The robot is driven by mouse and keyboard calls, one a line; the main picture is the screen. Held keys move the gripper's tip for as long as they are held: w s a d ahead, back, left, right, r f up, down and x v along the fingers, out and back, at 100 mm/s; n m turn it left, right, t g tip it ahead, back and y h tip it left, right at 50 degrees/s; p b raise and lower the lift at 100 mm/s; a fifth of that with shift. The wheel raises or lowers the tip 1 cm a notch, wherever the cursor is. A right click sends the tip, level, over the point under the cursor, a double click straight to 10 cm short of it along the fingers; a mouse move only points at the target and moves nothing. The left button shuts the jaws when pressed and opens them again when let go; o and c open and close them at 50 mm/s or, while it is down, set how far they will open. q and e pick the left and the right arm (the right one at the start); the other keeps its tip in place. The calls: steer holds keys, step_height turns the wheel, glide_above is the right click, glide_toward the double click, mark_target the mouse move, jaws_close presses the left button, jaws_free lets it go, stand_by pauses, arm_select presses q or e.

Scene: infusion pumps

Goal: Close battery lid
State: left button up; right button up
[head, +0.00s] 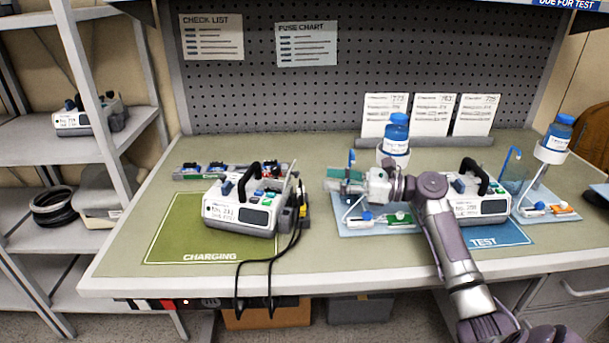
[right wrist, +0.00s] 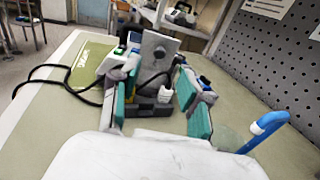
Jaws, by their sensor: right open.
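A white and grey infusion pump (head: 240,212) with a black handle stands on the green CHARGING mat (head: 172,236). Its battery lid (head: 292,174) stands up, open, on the pump's right side. The lid (right wrist: 156,50) also shows upright in the right wrist view, above a dark opening with cables and a white part. My right gripper (head: 334,182) is to the right of this pump, pointing left toward the lid side. In the right wrist view its teal finger pads (right wrist: 156,108) are apart, with nothing held. The pump lies beyond them. My left gripper is out of view.
Black cables (head: 270,262) run from the pump over the table's front edge. A tray with a blue-capped bottle (head: 396,132) stands behind my right arm. Another pump (head: 480,206) is on the blue TEST mat (head: 500,238). A pegboard (head: 350,90) closes the back.

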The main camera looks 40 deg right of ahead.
steer(key=x, duration=0.7)
steer(key=shift+p, duration=0.35)
jaws_close()
